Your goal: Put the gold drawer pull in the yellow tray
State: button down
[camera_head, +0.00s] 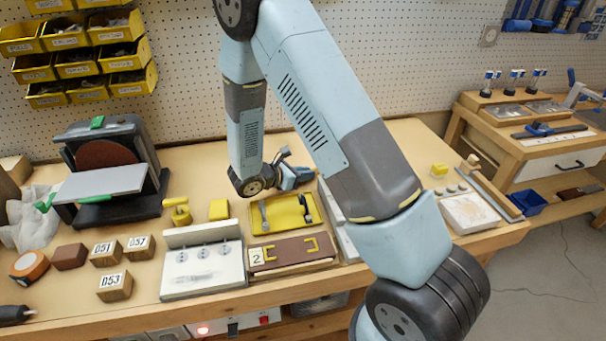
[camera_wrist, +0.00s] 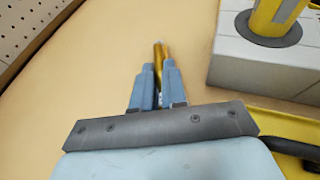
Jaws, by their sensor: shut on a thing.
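My gripper (camera_wrist: 157,80) is shut on the gold drawer pull (camera_wrist: 160,55), whose gold end sticks out past the fingertips in the wrist view. In the head view my gripper (camera_head: 292,177) hangs over the bench just behind the yellow tray (camera_head: 281,223); the pull it holds cannot be made out there. The tray holds a grey pull (camera_head: 264,217) at its left and a dark pull (camera_head: 306,207) at its right. A yellow tray edge (camera_wrist: 292,125) also shows at the lower right of the wrist view.
A brown board (camera_head: 290,251) with yellow brackets lies in front of the tray. A white panel with knobs (camera_head: 203,271) is to its left. A yellow block (camera_head: 218,209) stands left of the tray. A pale block (camera_wrist: 262,70) is right of the fingers in the wrist view.

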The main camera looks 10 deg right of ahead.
jog(key=shift+f, duration=0.15)
jog(key=c, duration=1.2)
grip_release()
jog(key=shift+o, duration=0.2)
jog(key=v, duration=1.2)
jog(key=shift+d+r, duration=0.1)
jog(key=shift+r, duration=0.15)
